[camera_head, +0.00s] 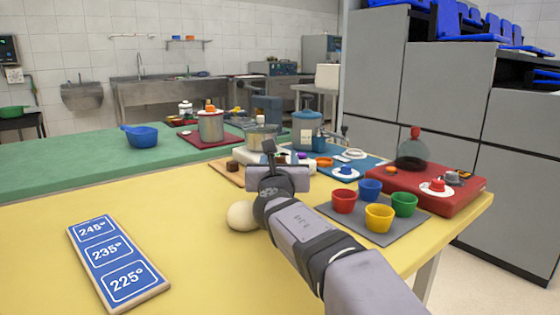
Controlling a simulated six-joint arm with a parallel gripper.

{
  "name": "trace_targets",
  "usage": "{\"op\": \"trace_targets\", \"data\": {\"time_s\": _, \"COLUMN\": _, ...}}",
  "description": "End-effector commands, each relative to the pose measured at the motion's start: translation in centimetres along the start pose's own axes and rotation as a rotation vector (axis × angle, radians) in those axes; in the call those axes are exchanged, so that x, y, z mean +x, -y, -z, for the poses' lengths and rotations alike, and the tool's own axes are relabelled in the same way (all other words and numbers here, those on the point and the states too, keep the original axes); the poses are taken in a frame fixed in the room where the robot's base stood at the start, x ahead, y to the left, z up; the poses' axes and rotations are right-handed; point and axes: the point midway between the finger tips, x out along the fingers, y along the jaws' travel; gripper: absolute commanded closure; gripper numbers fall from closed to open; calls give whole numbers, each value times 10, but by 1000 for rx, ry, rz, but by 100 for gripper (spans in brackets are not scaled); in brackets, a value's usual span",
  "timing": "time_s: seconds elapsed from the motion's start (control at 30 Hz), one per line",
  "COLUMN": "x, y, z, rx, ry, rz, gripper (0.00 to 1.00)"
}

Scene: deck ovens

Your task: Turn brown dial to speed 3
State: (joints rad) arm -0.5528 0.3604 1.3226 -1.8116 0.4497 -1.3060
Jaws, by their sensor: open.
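A small brown piece (232,166), possibly the brown dial, shows at the left front of a white base (244,156), just left of my gripper in the picture. Its markings are too small to read. A metal bowl (261,138) stands on or behind that base, below a grey-blue mixer-like body (266,106). My gripper (270,155) is open over the far part of the yellow table, pointing away from the camera. I see nothing held in it. It hides part of the base and what lies behind; I cannot tell how far it is from the brown piece.
A pale round ball (242,215) lies beside my arm. Right of it, a grey mat (370,222) bears several coloured cups, with a red board (440,203) beyond. A blue temperature sign (117,262) lies front left. The yellow table (190,225) is clear between.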

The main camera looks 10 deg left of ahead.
Motion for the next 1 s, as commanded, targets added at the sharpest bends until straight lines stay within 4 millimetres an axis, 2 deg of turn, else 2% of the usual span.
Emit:
{"op": "trace_targets", "data": {"time_s": 0.03, "x": 1, "y": 0, "z": -19, "rx": 3, "ry": 1, "rz": 1, "gripper": 57}}
{"op": "trace_targets", "data": {"time_s": 0.3, "x": 1, "y": 0, "z": -49, "rx": 0, "ry": -1, "rz": 0, "gripper": 57}}
{"op": "trace_targets", "data": {"time_s": 0.5, "x": 1, "y": 0, "z": -58, "rx": 0, "ry": -1, "rz": 0, "gripper": 57}}
{"op": "trace_targets", "data": {"time_s": 1.0, "x": 1, "y": 0, "z": -61, "rx": 2, "ry": 0, "rz": 1, "gripper": 56}}
